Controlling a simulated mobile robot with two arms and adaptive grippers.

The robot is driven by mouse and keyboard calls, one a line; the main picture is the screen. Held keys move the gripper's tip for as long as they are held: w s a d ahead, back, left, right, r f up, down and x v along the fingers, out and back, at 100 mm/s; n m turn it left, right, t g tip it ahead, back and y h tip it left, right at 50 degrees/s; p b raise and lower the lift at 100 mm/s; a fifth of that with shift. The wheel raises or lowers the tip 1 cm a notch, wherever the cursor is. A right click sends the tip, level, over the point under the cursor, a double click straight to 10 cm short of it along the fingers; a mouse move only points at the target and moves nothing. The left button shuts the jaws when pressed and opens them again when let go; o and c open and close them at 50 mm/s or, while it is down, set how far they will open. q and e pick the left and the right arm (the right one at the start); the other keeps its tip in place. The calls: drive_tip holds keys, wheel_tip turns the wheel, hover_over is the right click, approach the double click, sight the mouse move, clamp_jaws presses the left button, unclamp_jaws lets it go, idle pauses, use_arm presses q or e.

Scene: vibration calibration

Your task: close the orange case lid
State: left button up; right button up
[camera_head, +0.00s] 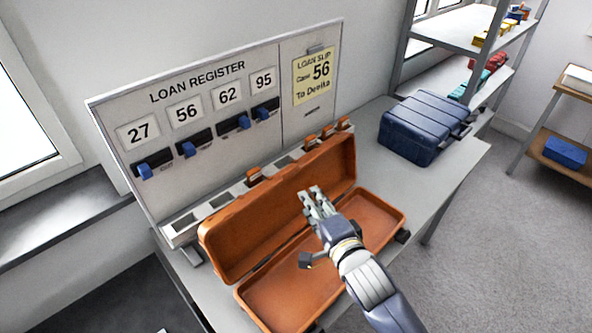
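The orange case stands open on the grey table, its empty lower tray (378,212) toward the front. Its lid (235,240) stands raised at the back, inner face toward me. My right gripper (311,191) reaches in from the lower right, over the tray. Its fingertips are in front of the lid's inner face; I cannot tell if they touch it. The fingers lie close together and hold nothing that I can see, and their gap is unclear. My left gripper is not in view.
A loan register board (215,125) with numbers, blue switches and a yellow slip (314,75) stands right behind the lid. A closed blue case (425,127) sits at the table's right. A grey shelf (470,35) stands behind it. Open floor lies at right.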

sight(291, 172)
drive_tip(key=x, duration=0.3)
drive_tip(key=r+p+x, duration=0.1)
drive_tip(key=x, duration=0.2)
drive_tip(key=a+r+p+x, duration=0.1)
drive_tip(key=x, duration=0.2)
drive_tip(key=shift+w+a, duration=0.1)
drive_tip(key=shift+w, duration=0.3)
drive_tip(key=shift+w+a+f, duration=0.25)
drive_tip(key=shift+w, duration=0.25)
clamp_jaws()
